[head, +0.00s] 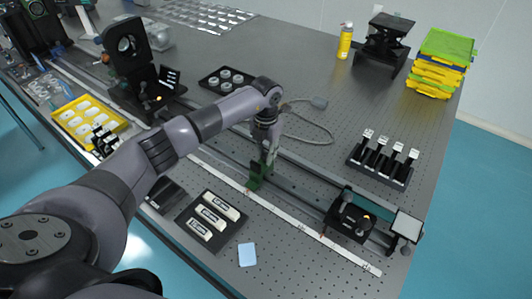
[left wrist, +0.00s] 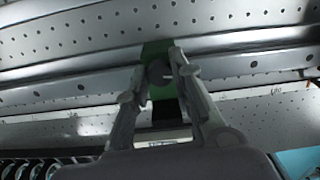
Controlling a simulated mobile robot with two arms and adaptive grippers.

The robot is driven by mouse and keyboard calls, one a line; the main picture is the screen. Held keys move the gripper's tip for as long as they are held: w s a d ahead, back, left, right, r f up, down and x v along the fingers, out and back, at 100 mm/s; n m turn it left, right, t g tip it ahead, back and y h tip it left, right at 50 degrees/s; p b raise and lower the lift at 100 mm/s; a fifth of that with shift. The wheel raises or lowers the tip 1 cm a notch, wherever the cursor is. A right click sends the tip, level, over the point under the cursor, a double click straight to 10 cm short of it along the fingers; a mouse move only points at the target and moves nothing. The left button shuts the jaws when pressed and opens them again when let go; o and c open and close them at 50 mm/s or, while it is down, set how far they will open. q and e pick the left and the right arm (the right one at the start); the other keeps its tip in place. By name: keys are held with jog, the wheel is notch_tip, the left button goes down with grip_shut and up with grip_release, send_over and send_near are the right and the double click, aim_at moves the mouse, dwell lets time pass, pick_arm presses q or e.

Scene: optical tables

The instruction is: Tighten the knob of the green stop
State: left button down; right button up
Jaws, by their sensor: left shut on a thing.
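The green stop (head: 256,181) sits on the long dark rail (head: 300,192) near the middle of the table. In the left wrist view the green stop (left wrist: 154,48) is upright between the finger ends, with its dark round knob (left wrist: 157,72) facing the camera. My left gripper (head: 268,152) reaches down to the stop from above. In the left wrist view its two fingers (left wrist: 160,75) close around the knob from both sides. The fingers partly hide the knob's edges. My right gripper is in neither view.
A white ruler strip (head: 290,222) runs along the rail's front. A dark carriage (head: 350,217) stands on the rail at right. A black tray with labelled blocks (head: 188,222) lies in front. A holder with several posts (head: 380,165) stands behind. A cable (head: 318,132) lies behind my gripper.

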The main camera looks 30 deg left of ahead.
pick_arm(q)
jog(key=n, duration=0.4)
jog(key=shift+n, duration=0.3)
jog(key=n, duration=0.5)
jog(key=shift+p, duration=0.35)
jog(key=n+p, duration=0.1)
jog(key=n, duration=0.4)
jog(key=shift+r, duration=0.1)
jog(key=shift+n+p, duration=0.8)
jog(key=shift+n, duration=1.5)
jog(key=c, duration=1.4)
grip_release()
